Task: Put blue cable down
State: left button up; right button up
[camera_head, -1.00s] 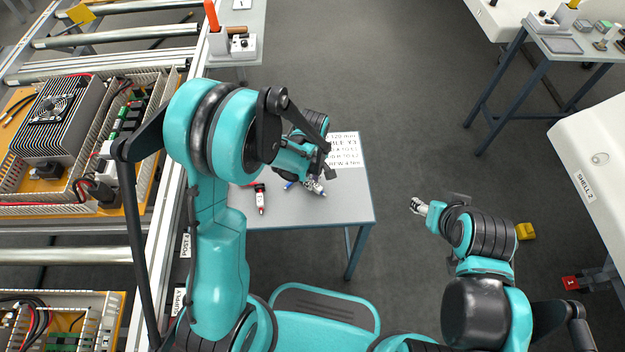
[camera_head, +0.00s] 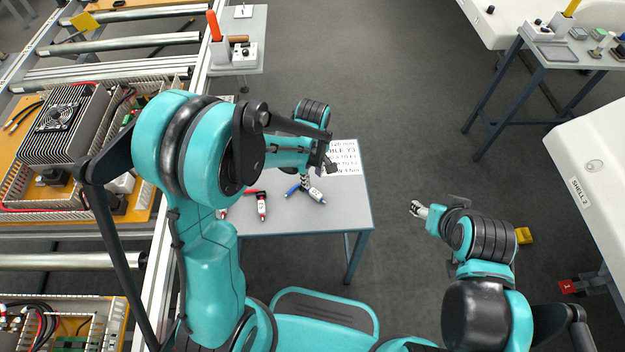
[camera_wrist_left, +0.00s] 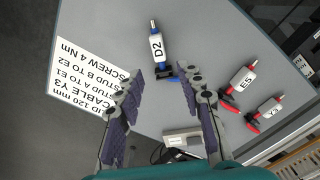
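The blue cable (camera_head: 317,196) lies on the small grey table in the head view, its blue part to the left of a white sleeve. In the left wrist view the blue cable (camera_wrist_left: 157,48) shows a white label reading D2 and lies on the table just ahead of the fingertips. My left gripper (camera_head: 304,182) is above it. In the left wrist view the left gripper (camera_wrist_left: 165,82) has its fingers wide apart with nothing held between them. My right gripper (camera_head: 416,209) is off to the right over the floor, too small to tell its finger state.
Red cables (camera_head: 262,206) lie to the left on the table; the red E5 cable (camera_wrist_left: 240,82) shows in the wrist view. A printed sheet (camera_head: 343,157) lies at the table's back right. The duct rack (camera_head: 150,262) stands left. The table's front right is bare.

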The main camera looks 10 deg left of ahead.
pick_arm(q)
jog(key=s+a+r+m+t, duration=0.3)
jog(key=s+r+m, duration=0.3)
jog(key=r, duration=0.3)
jog(key=s+a+r+m+t+p, duration=0.1)
jog(key=s+a+r+m+t, duration=0.2)
jog(key=s+r+m, duration=0.3)
notch_tip(320, 180, up, 3)
jog(key=shift+s+f+t, duration=0.15)
jog(key=shift+s+t, duration=0.1)
jog(key=shift+t, duration=0.35)
